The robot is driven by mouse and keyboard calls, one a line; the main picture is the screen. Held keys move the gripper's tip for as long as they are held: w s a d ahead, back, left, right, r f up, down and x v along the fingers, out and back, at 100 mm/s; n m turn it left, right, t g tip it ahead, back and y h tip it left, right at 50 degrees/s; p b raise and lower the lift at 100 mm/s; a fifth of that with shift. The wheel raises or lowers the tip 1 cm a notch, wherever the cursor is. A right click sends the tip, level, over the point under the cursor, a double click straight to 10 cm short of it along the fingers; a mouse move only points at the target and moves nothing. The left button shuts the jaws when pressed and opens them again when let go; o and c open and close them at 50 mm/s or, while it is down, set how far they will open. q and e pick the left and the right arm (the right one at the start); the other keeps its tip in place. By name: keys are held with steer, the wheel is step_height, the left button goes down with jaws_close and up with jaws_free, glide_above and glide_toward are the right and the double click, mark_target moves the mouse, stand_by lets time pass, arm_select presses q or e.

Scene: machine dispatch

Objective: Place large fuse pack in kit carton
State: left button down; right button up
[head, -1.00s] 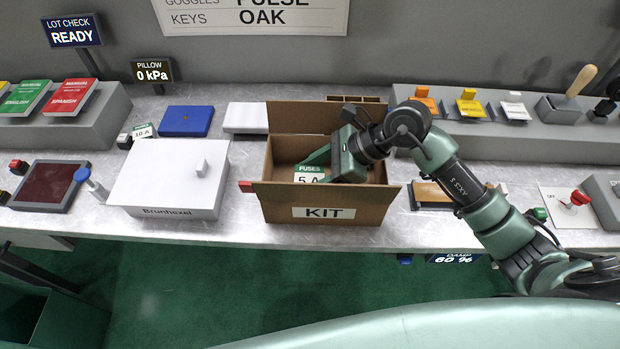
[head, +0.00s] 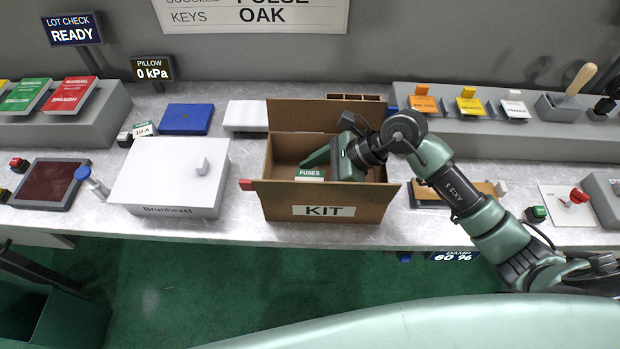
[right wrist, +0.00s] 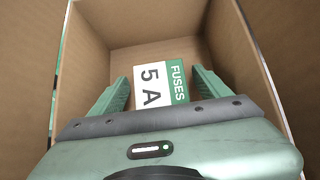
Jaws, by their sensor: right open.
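The kit carton (head: 383,205) stands open on the bench, with a KIT label on its front. The fuse pack (head: 310,174), green and white, is inside the carton, its lower part hidden by the front wall. In the right wrist view the fuse pack (right wrist: 160,86) shows "FUSES 5 A" and lies at the carton floor. My right gripper (right wrist: 158,92) is open inside the carton, its green fingers on either side of the pack with gaps visible. In the head view my right gripper (head: 322,158) reaches in from the right. My left gripper is not in view.
A white Brunhexel box (head: 150,180) stands left of the carton. Another fuse pack marked 10 A (head: 144,130) lies behind it. A grey ledge with tagged cards (head: 450,125) runs along the back right. Carton walls surround my right gripper closely.

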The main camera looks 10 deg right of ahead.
steer(key=shift+d+r, duration=0.3)
steer(key=b+v, duration=0.3)
steer(key=v, duration=0.8)
